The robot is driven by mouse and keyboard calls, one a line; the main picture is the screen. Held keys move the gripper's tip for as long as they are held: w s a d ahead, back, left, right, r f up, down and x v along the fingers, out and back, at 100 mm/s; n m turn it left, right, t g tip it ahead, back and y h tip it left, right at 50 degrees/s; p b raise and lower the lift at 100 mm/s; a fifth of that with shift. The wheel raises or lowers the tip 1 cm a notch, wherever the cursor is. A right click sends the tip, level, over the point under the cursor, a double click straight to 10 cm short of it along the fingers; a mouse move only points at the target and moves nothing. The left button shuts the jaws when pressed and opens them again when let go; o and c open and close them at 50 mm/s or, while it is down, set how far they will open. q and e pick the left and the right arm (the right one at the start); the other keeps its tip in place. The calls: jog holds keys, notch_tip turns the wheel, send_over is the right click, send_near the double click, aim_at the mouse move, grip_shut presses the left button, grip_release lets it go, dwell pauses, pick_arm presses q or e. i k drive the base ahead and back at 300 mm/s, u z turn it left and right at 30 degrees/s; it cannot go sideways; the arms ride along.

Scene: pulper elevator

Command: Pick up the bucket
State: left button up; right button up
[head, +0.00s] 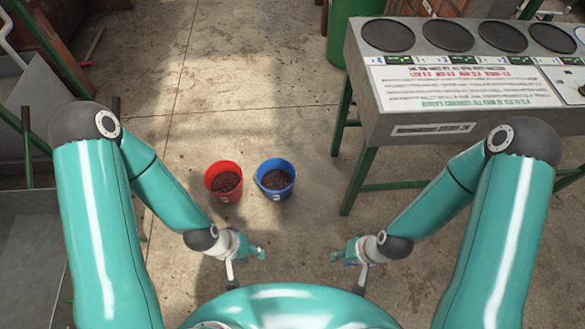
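A red bucket (211,173) stands upright on the concrete floor near the middle of the head view, with dark brown contents inside. A blue bucket (288,186) with similar contents stands upright just to its right, a small gap apart. My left gripper (246,266) appears below the two buckets in the picture, with its fingers spread and nothing between them. My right gripper (349,268) appears below and to the right of the blue bucket, also spread and empty. Neither gripper appears to touch a bucket.
A grey machine table (430,127) with round dark plates and green legs stands at the right. A green bin (350,35) is behind it at the top. Grey metal equipment (35,90) stands at the left. The floor (235,110) behind the buckets is clear.

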aim_at(276, 177)
jog(key=u, duration=0.3)
jog(key=i, duration=1.15)
jog(key=u, duration=0.85)
jog(key=k, duration=0.8)
jog(key=u, duration=0.2)
jog(key=i, duration=0.85)
jog(key=z, duration=0.1)
